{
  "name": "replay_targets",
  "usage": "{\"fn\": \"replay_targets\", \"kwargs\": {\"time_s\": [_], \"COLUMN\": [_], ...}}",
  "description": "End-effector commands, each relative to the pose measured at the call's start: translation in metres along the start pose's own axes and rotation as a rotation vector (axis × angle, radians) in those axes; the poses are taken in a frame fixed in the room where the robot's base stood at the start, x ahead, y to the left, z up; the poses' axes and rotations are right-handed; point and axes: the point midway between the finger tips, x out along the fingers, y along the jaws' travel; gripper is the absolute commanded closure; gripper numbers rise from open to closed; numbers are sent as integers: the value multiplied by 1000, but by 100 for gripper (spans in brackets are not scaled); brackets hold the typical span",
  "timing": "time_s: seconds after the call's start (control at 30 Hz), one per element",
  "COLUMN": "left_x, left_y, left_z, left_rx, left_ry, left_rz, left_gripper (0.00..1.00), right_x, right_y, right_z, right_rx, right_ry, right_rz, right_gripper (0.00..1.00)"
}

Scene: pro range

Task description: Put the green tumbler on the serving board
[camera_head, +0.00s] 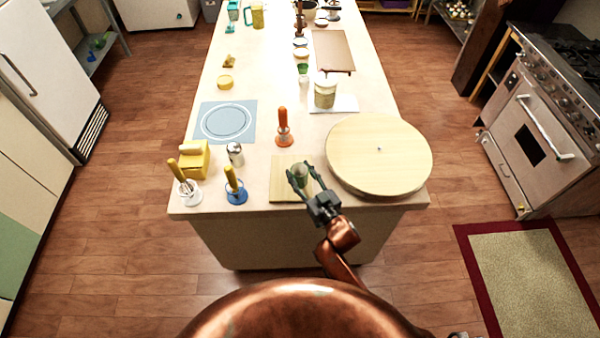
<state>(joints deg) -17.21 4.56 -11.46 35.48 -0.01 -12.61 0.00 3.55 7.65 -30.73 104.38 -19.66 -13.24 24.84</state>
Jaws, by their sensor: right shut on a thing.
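My right gripper (300,176) reaches in from the bottom and is shut around a green tumbler (300,173). The tumbler looks upright, with its open mouth up. It is over the right part of a square light wood board (281,187) at the near edge of the counter. The fingers hide part of the tumbler, and I cannot tell whether its base touches the board.
A large round wooden disc (379,145) stands close to the right of the gripper. An orange-handled tool (283,128) stands behind the board. A pepper-pot-like shaker (235,154) and a blue-based yellow-handled tool (236,187) stand left. A brown board (333,50) lies farther back.

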Motion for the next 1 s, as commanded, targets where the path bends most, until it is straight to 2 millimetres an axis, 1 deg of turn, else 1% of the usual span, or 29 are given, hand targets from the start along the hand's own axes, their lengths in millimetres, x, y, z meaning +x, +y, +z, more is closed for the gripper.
{"fn": "replay_targets", "kwargs": {"time_s": [0.13,0.17,0.4,0.63,0.73,0.87,1.0], "left_x": [2,1,1,1,-1,-1,-2], "left_y": [0,0,0,0,-1,-1,-1], "left_z": [0,0,0,0,-1,-1,-1], "left_rx": [0,0,0,0,0,0,0], "left_ry": [-1,0,0,0,1,1,2], "left_rz": [0,0,0,0,-1,-1,-1], "left_gripper": [60,60,60,60,60,60,60], "right_x": [0,0,0,0,0,-17,-47], "right_y": [0,0,0,0,0,0,0], "right_z": [4,4,3,3,-2,1,1], "right_rx": [0,0,0,0,-1,0,1], "right_ry": [0,-1,-1,0,1,-2,-3], "right_rz": [0,0,0,0,-1,1,0], "right_gripper": [87,58,42,42,42,42,42]}}
